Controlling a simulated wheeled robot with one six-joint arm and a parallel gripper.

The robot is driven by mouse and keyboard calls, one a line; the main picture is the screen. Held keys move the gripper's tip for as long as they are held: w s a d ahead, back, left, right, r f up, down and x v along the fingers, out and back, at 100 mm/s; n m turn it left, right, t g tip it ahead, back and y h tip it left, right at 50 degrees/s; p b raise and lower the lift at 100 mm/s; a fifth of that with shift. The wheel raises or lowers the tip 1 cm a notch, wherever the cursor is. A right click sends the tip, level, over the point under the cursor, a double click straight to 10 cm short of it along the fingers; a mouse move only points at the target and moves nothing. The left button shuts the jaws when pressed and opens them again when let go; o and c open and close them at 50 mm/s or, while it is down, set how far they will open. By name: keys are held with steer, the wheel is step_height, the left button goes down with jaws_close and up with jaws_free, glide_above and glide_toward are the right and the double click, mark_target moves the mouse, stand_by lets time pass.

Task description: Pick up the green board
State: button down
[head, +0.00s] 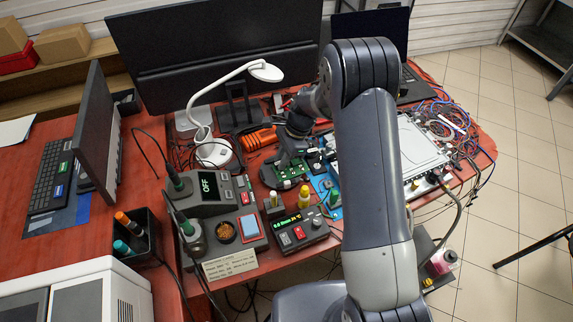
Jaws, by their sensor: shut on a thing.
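The green board (288,173) is a small circuit board with light and dark parts on it, near the middle of the red bench. My gripper (284,161) is over its far edge, shut on the board. My arm comes in from the right and hides part of the bench behind and beside it. From this view I cannot tell whether the board touches the bench or is held a little above it.
A soldering station (208,190) reading OFF and a smaller box with a green display (299,229) stand in front. A white lamp (213,150) is at the left, a large monitor (215,50) behind. A blue mat (330,192) and an open metal-cased device (420,145) with cables lie right.

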step_height(320, 180, up, 10)
steer(key=shift+b, duration=0.4)
stand_by(0.6)
